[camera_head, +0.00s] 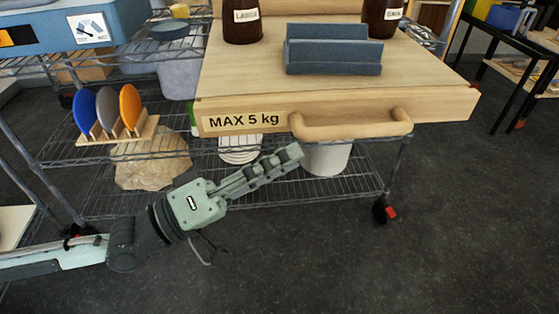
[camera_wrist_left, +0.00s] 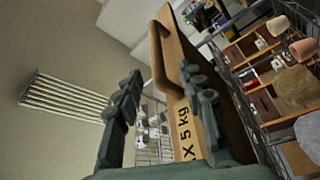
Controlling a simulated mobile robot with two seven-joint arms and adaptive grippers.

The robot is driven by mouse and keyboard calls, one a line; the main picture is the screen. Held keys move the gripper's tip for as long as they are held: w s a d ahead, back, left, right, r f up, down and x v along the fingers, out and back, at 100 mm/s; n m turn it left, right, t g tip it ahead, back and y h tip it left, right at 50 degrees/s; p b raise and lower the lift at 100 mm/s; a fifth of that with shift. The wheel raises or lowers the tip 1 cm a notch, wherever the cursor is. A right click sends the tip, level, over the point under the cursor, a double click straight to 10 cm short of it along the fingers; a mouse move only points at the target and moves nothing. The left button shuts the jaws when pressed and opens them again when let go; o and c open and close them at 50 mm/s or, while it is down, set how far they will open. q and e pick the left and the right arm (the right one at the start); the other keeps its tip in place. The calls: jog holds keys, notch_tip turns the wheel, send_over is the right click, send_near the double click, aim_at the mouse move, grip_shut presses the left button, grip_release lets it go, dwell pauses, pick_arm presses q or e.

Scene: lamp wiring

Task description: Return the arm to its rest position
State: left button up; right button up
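My left gripper (camera_head: 290,156) reaches in from the left in the head view, in front of the wire shelf and just below the wooden drawer (camera_head: 440,108). Its fingers point right and slightly up, and the head view sees them nearly edge-on. In the left wrist view the two fingers of this gripper (camera_wrist_left: 163,78) stand apart with nothing between them. The drawer's curved handle (camera_head: 352,124) is above and to the right of the fingertips; it also shows beyond them in the left wrist view (camera_wrist_left: 157,55). The fingers appear apart from it. My right gripper is in neither view.
A blue-grey holder (camera_head: 333,56) and two brown jars (camera_head: 242,22) stand on the drawer. Coloured discs in a rack (camera_head: 128,108), a rock (camera_head: 150,160) and a white pot (camera_head: 326,158) are on the wire shelf. The dark floor at front right is clear.

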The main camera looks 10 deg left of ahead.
pick_arm(q)
jog(key=shift+f, duration=0.1)
dwell(0.4)
jog(key=w+a+f+m+g+y, duration=0.1)
jog(key=w+a+f+y, duration=0.15)
jog(key=f, duration=0.55)
jog(key=w+a+f+m+y, duration=0.15)
jog(key=f+y, duration=0.25)
jog(key=f, duration=0.4)
jog(key=w+a+f+m+g+y, duration=0.15)
jog(key=f+y, duration=0.25)
jog(key=f, duration=0.4)
jog(key=s+a+f+n+g+y, duration=0.1)
jog(key=s+a+f+g+y, duration=0.6)
jog(key=s+a+f, duration=0.7)
notch_tip(320, 180, down, 3)
jog(key=shift+s+a+r, duration=0.15)
jog(key=shift+s+a, duration=0.1)
jog(key=shift+s, duration=0.4)
